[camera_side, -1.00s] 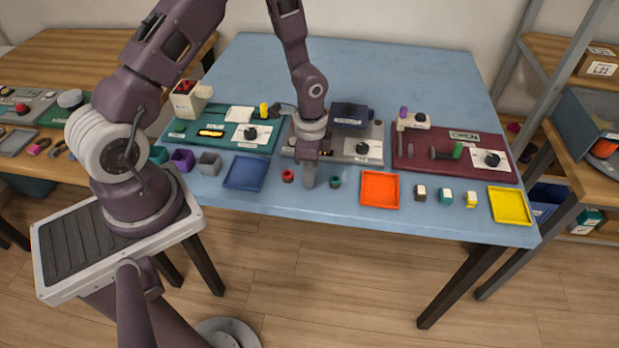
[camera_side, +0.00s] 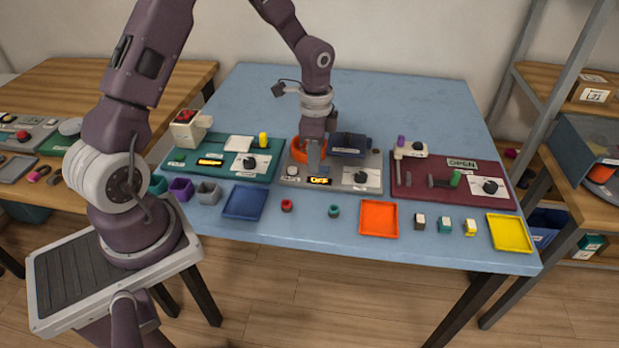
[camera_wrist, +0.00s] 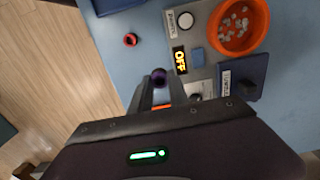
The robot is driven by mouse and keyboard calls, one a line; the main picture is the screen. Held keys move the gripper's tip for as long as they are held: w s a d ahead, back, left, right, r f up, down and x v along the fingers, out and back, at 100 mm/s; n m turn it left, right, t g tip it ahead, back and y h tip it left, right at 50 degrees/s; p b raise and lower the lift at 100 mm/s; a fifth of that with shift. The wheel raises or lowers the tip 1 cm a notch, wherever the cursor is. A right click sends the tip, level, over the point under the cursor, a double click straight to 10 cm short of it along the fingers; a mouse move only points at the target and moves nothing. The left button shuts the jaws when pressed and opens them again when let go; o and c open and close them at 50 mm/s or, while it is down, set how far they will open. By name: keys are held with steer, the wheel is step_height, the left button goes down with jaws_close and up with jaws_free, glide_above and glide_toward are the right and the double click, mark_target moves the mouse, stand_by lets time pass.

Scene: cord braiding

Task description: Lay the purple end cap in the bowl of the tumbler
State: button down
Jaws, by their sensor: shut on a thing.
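The purple end cap (camera_wrist: 159,75) is a small dark purple ring held between the fingertips of my gripper (camera_wrist: 157,84) in the wrist view. In the side view my gripper (camera_side: 313,170) is above the front of the grey tumbler station, and the cap is too small to make out there. The tumbler's bowl (camera_wrist: 262,32) is orange, with several pale grey bits inside, up and right of my gripper in the wrist view. In the side view the orange bowl (camera_side: 299,155) is partly hidden behind my gripper. The cap is apart from the bowl.
The tumbler's display (camera_side: 318,181) reads OFF. A red end cap (camera_side: 287,205) and a green one (camera_side: 333,211) lie in front, between a blue tray (camera_side: 245,202) and an orange tray (camera_side: 379,218).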

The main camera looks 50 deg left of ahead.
steer(key=w+a, duration=0.2)
steer(key=a, duration=0.2)
steer(key=w+a+f, duration=0.1)
steer(key=w+a, duration=0.2)
steer(key=a, duration=0.1)
steer(key=w+a, duration=0.3)
steer(key=a, duration=0.2)
steer(key=shift+w+f, duration=0.15)
steer(key=shift+f, duration=0.25)
steer(key=shift+a+f, duration=0.2)
steer(key=shift+a, duration=0.1)
steer(key=shift+f, duration=2.5)
steer(key=shift+f, duration=0.25)
steer(key=c, duration=1.2)
jaws_free()
steer(key=shift+r, duration=0.1)
